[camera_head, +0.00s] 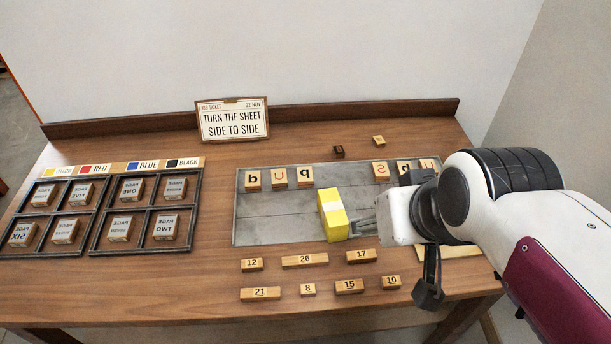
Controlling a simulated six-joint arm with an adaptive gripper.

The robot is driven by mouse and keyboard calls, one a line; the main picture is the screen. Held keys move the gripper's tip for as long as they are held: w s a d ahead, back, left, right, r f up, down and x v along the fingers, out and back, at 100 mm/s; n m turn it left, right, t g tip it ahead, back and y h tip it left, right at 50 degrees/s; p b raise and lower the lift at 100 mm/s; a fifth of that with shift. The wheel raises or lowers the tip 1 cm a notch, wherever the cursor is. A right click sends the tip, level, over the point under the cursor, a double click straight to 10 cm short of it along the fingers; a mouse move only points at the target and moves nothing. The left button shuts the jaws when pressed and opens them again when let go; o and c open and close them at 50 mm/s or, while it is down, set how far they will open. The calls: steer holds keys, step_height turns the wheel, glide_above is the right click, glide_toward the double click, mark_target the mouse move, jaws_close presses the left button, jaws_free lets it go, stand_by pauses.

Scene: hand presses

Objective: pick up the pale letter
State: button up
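A small pale block (378,140) with a dark mark on top lies on the wooden table near the back. It looks like the pale letter, though its mark is too small to read. A small dark block (338,151) lies to its left and slightly nearer. My gripper (360,227) is low over the grey plate (270,227), well in front of the pale block. Its fingertips are right beside a yellow block (333,216). I cannot tell whether they touch it or how far apart they are.
Letter blocks (278,178) line the back of the plate, some partly behind my arm. Numbered bars (304,261) lie in front. Black trays (98,215) with marked cubes stand at left. A sign (232,120) stands at the back.

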steer(key=w+a+f, duration=0.2)
steer(key=w+a, duration=0.2)
steer(key=w, duration=0.7)
steer(key=t, duration=0.3)
glide_above(305, 176)
steer(key=s, duration=0.6)
steer(key=shift+h, duration=0.3)
steer(key=f, duration=1.9)
steer(key=shift+s+a+f, duration=0.1)
steer(key=shift+a+f, duration=0.2)
steer(key=shift+a, duration=0.1)
steer(key=shift+w+f, duration=0.25)
steer(key=shift+f, duration=0.25)
steer(key=shift+w+f, duration=0.1)
steer(key=shift+f, duration=0.05)
steer(key=shift+x, duration=1.15)
steer(key=shift+d, duration=0.1)
